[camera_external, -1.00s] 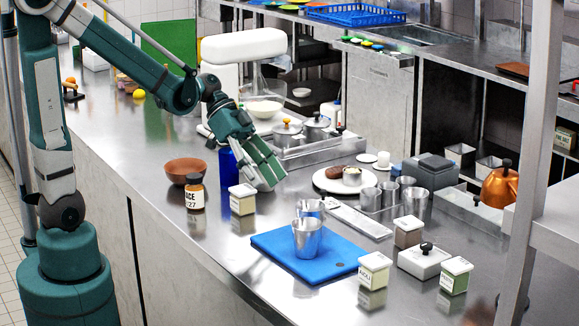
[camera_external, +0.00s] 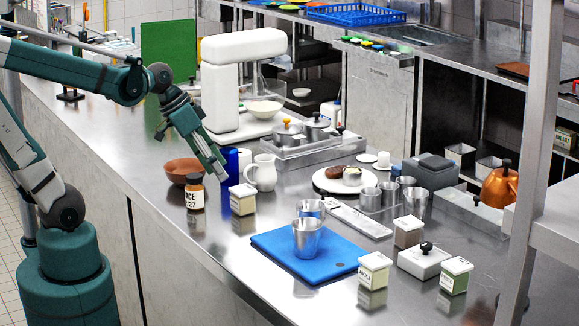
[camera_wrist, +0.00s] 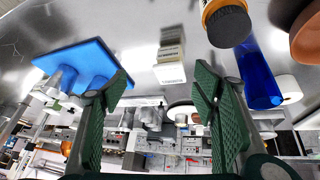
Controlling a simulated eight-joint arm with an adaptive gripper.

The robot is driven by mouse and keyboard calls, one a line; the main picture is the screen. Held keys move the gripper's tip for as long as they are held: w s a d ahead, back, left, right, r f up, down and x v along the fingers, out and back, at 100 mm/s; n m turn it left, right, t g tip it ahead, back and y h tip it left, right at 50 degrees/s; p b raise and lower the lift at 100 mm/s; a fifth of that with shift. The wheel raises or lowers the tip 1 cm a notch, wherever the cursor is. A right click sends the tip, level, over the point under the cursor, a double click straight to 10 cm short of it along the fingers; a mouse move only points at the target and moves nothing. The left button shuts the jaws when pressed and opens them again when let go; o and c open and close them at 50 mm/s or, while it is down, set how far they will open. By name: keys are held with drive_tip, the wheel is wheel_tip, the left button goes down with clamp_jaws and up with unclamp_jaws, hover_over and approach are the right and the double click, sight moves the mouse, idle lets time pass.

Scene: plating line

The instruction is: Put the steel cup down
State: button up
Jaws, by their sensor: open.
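A steel cup (camera_external: 306,240) stands upright on the blue board (camera_external: 270,243) on the counter. My gripper (camera_external: 217,172) is open and empty, well left of the board and apart from both cups. In the wrist view its two green fingers (camera_wrist: 160,95) stand wide apart with nothing held between them.
Close to my gripper are a blue bottle (camera_external: 229,160), a brown jar (camera_external: 195,194), a brown bowl (camera_external: 184,169), a white jug (camera_external: 263,173) and a labelled container (camera_external: 242,200). More small steel cups (camera_external: 416,202) and a plate (camera_external: 343,188) stand right. The counter's front left is clear.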

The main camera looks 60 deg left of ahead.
drive_tip(key=s+a+r+n+t+y, duration=0.1)
drive_tip(key=s+a+n+t+y, duration=0.1)
drive_tip(key=a, duration=0.4)
drive_tip(key=shift+s+a+r+n+y, duration=0.25)
drive_tip(key=shift+s+n+y, duration=0.35)
drive_tip(key=shift+s, duration=0.55)
